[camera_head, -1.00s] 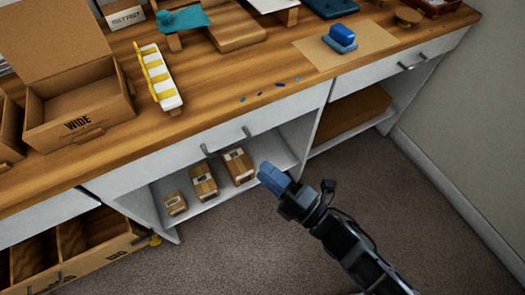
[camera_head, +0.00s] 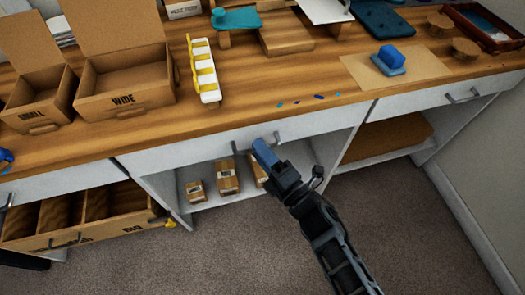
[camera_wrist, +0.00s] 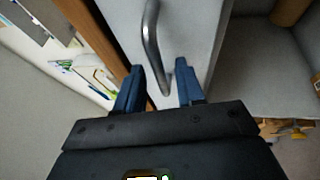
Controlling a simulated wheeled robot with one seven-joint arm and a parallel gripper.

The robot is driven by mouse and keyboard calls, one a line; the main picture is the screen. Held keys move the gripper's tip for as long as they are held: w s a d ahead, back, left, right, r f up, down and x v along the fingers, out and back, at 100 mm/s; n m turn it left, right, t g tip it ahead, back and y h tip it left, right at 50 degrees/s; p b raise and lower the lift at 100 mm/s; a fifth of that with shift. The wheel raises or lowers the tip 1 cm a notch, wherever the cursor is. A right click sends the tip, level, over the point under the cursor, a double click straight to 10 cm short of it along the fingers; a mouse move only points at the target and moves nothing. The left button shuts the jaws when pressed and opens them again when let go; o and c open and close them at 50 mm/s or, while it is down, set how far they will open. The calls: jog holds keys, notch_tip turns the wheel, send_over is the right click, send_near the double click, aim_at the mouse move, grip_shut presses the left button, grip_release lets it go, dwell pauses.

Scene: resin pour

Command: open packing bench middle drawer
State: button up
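The packing bench middle drawer (camera_head: 190,156) has a white front below the wooden top and looks closed. Its grey bar handle (camera_head: 255,143) is partly hidden behind my gripper in the head view. My gripper (camera_head: 262,147) is in front of the handle. In the wrist view the handle (camera_wrist: 152,45) runs down from the top, its lower end between the two blue fingertips of my gripper (camera_wrist: 160,80). The fingers are apart, with a gap on each side of the handle, and I see no contact.
The shelf under the drawer holds small cartons (camera_head: 228,178). A lower left drawer (camera_head: 85,215) stands open. On the bench top (camera_head: 240,110) are open boxes, a white and yellow rack (camera_head: 204,70) and a blue block on a tan sheet (camera_head: 425,68). The carpet in front is clear.

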jog(key=shift+c, duration=0.5)
grip_shut()
